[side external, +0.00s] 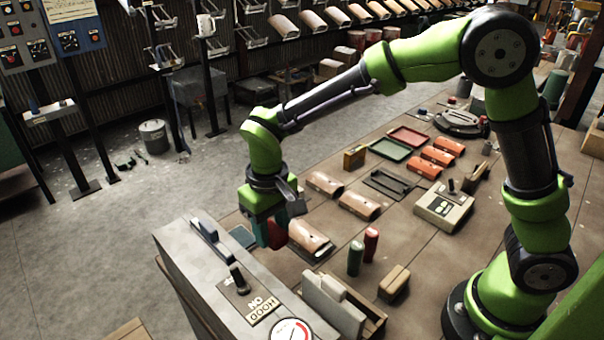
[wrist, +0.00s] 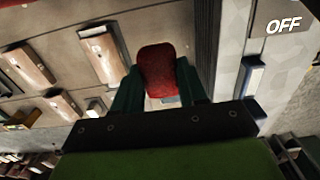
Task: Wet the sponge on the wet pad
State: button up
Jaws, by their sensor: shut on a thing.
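My gripper (side external: 267,232) points down over the table, beside the grey machine housing. Its green fingers are shut on a red sponge (side external: 279,234). In the wrist view the red sponge (wrist: 157,68) sits between the two fingers (wrist: 158,88). A small flat blue-grey pad (side external: 242,237), which looks like the wet pad, lies on the table just left of the gripper. Part of it is hidden behind the fingers. I cannot tell whether the sponge touches it.
The grey housing (side external: 205,268) with a lever and dial stands close in front. A tan curved piece (side external: 312,238) lies right of the gripper, with green (side external: 355,258) and red (side external: 371,244) cylinders further right.

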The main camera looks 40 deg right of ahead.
jog(key=shift+d+f, duration=0.1)
jog(key=shift+f, duration=0.05)
jog(key=w+f, duration=0.2)
jog(key=w, duration=0.3)
send_over(239, 238)
jog(key=shift+f, duration=2.6)
jog(key=shift+f, duration=0.65)
notch_tip(239, 238, up, 7)
dwell(0.7)
jog(key=shift+r, duration=0.1)
dwell(0.3)
